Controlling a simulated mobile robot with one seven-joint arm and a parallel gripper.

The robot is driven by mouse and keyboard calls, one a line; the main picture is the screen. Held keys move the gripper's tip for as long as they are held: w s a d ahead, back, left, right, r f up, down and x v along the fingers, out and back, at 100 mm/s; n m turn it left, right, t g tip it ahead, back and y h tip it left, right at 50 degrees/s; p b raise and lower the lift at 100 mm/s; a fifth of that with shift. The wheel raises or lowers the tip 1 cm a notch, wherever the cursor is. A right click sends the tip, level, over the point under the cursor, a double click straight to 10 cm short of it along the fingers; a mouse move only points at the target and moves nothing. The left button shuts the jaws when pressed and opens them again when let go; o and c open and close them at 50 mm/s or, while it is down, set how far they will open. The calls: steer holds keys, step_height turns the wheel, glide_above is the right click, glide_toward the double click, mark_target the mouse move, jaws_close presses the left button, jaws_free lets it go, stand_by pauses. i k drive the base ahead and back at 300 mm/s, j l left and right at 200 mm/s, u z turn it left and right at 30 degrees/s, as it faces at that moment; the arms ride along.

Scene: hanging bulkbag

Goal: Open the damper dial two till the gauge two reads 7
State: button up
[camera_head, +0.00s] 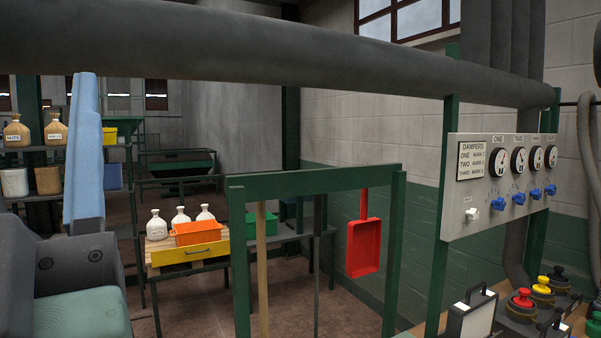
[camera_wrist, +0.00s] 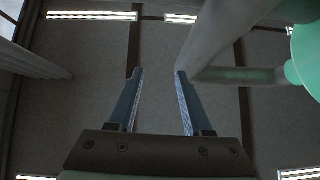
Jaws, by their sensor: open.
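The damper panel (camera_head: 470,215) is a pale grey plate at the right of the head view. Gauge two (camera_head: 519,160) is the second round gauge from the left, under the label TWO; its reading is too small to tell. Damper dial two (camera_head: 519,198) is the blue knob below it. My gripper (camera_wrist: 158,74) is open and empty in the wrist view, its two blue fingers apart and pointing toward the ceiling. In the head view, one blue finger stands upright at the far left, well away from the panel. The wrist view does not show the panel.
A thick grey duct (camera_head: 300,45) crosses the top of the head view. A green frame (camera_head: 240,250) with a red dustpan (camera_head: 363,247) stands between my gripper and the panel. Other blue knobs and a white switch (camera_head: 472,214) flank dial two.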

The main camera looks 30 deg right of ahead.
mark_target(520, 198)
steer(key=z, duration=1.7)
steer(key=j+z, duration=0.25)
steer(key=z, duration=0.15)
